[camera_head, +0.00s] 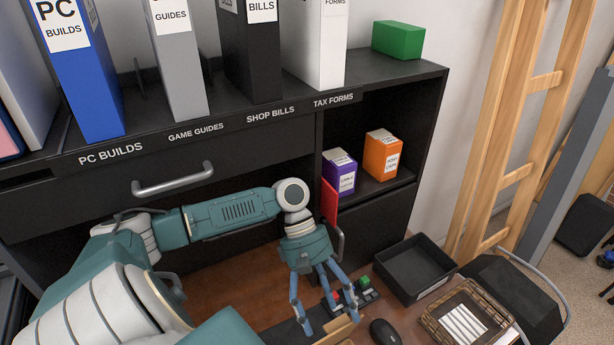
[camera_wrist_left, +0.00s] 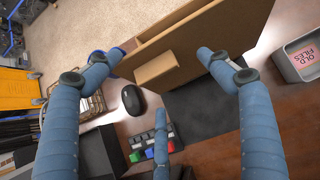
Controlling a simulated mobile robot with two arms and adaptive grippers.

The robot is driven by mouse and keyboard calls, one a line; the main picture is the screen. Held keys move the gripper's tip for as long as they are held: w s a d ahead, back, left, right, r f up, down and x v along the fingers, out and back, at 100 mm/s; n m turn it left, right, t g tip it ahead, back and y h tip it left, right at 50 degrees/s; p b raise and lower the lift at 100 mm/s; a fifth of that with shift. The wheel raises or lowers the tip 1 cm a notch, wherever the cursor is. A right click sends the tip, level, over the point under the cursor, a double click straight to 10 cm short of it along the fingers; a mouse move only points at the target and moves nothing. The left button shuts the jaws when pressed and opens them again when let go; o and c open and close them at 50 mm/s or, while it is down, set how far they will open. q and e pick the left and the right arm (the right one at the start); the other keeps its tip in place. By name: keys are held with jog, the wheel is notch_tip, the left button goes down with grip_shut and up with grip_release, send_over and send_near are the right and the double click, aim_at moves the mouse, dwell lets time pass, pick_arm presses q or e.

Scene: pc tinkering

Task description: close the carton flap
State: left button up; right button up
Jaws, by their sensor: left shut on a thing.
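The brown cardboard carton (camera_wrist_left: 205,32) shows at the top of the left wrist view as a long tilted panel with a short tab-like piece (camera_wrist_left: 155,68) sticking out. In the head view only a small tan part of the carton (camera_head: 338,332) shows at the bottom edge; the rest is cut off. My left gripper (camera_head: 328,321) points down over the desk at the carton. In the left wrist view its two outer fingers (camera_wrist_left: 160,56) reach the carton on either side of the tab, and the third finger hangs below. Which piece is the flap is not clear. My right gripper is out of view.
A black mouse (camera_head: 384,332) and a small block of coloured keys (camera_head: 362,292) lie close to the gripper. The shelf unit (camera_head: 372,215) rises behind. A grey bin (camera_wrist_left: 300,58) stands beside the carton.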

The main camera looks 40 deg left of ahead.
aim_at(338, 328)
pick_arm(q)
jog(key=shift+o, duration=0.3)
jog(key=shift+s+d+p, duration=0.25)
jog(key=shift+d+p, duration=0.05)
jog(key=shift+p, duration=0.45)
jog(key=shift+s+d+f+y+p, duration=0.15)
jog(key=shift+d+y+p, duration=0.25)
jog(key=shift+d+p, duration=0.25)
jog(key=shift+c, duration=0.8)
jog(key=shift+a, duration=0.15)
jog(key=shift+o, duration=0.4)
jog(key=shift+s+d+p, duration=0.2)
jog(key=shift+d+p, duration=0.15)
jog(key=shift+p, duration=0.45)
jog(key=shift+d+p, duration=0.4)
jog(key=shift+p, duration=0.05)
jog(key=shift+c, duration=0.5)
jog(key=shift+d+f+y, duration=0.15)
jog(key=shift+y, duration=0.15)
jog(key=shift+c, duration=0.7)
jog(key=shift+o, duration=0.3)
jog(key=shift+s+d+p, duration=0.15)
jog(key=shift+d+p, duration=0.5)
jog(key=shift+p, duration=0.35)
jog(key=shift+c, duration=0.3)
jog(key=shift+f, duration=0.2)
